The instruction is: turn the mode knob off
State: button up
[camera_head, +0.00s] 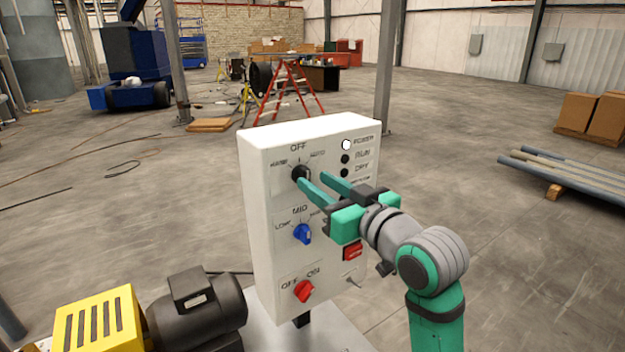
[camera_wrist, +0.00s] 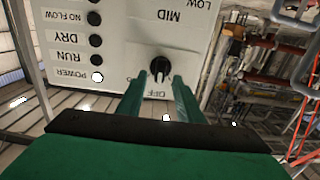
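The mode knob is the black knob (camera_head: 301,172) at the top of the white control panel (camera_head: 262,215), under the OFF label with one label on each side. In the wrist view the panel is upside down and the black knob (camera_wrist: 160,66) lies between the fingertips. The knob's pointer direction is hard to tell. My gripper (camera_head: 311,177) is open, its green fingers reaching toward the panel from the right. In the wrist view my gripper (camera_wrist: 159,80) has a finger on each side of the knob. I cannot tell whether either touches it.
Below are a blue knob (camera_head: 303,234), a red knob (camera_head: 304,292) and a red switch (camera_head: 352,251). The power lamp (camera_head: 346,145) is white; the lamps below it are dark. A black motor (camera_head: 200,310) with a yellow guard (camera_head: 98,322) stands at lower left.

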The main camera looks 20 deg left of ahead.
jog(key=v, duration=0.7)
jog(key=shift+s+d, duration=0.2)
jog(key=shift+f, duration=0.1)
jog(key=s+d+f+m+t+h, duration=0.1)
jog(key=d+f+m+t+h, duration=0.3)
jog(key=f, duration=0.7)
jog(key=s+d+f+m+t+h, duration=0.1)
jog(key=s+f+m+h, duration=0.3)
jog(key=f, duration=0.7)
jog(key=w+d+f+m+t+h, duration=0.15)
jog(key=f+m, duration=0.45)
jog(key=f, duration=0.6)
jog(key=s+d+f+h, duration=0.2)
jog(key=s+f, duration=0.4)
jog(key=s, duration=0.3)
jog(key=s+d+f+h, duration=0.1)
jog(key=s+f+h, duration=0.2)
jog(key=s+f, duration=0.35)
jog(key=s+d+n+g, duration=0.1)
jog(key=s+n+g, duration=0.1)
jog(key=s, duration=1.7)
jog(key=shift+d+r+n, duration=0.25)
jog(key=shift+n, duration=0.55)
